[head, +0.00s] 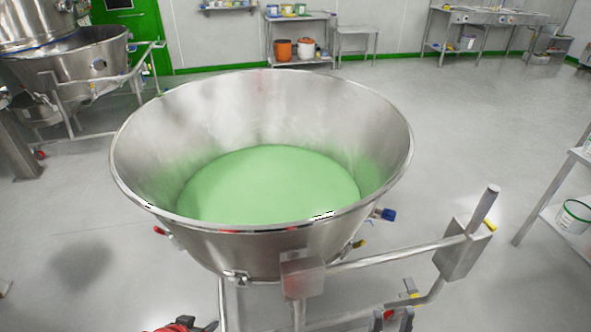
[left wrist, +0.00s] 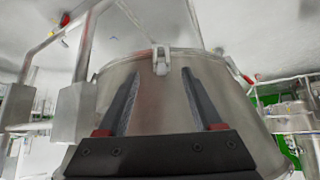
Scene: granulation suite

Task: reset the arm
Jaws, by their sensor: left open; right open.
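My left gripper (head: 187,326) shows only as a red and dark part at the bottom edge of the head view. In the left wrist view its two dark fingers (left wrist: 160,78) are spread apart with nothing between them, facing the outer wall of a steel bowl (left wrist: 238,110). My right gripper (head: 393,318) shows at the bottom of the head view, low by the steel frame, small and partly cut off. It is open and I see nothing held in it.
The large steel bowl (head: 261,243) holds green material (head: 268,185) and stands close in front of me. Its tubular frame (head: 400,250) reaches out to the right. Another steel vessel (head: 85,65) stands at back left. A shelf (head: 560,218) stands at right. The floor behind the bowl is clear.

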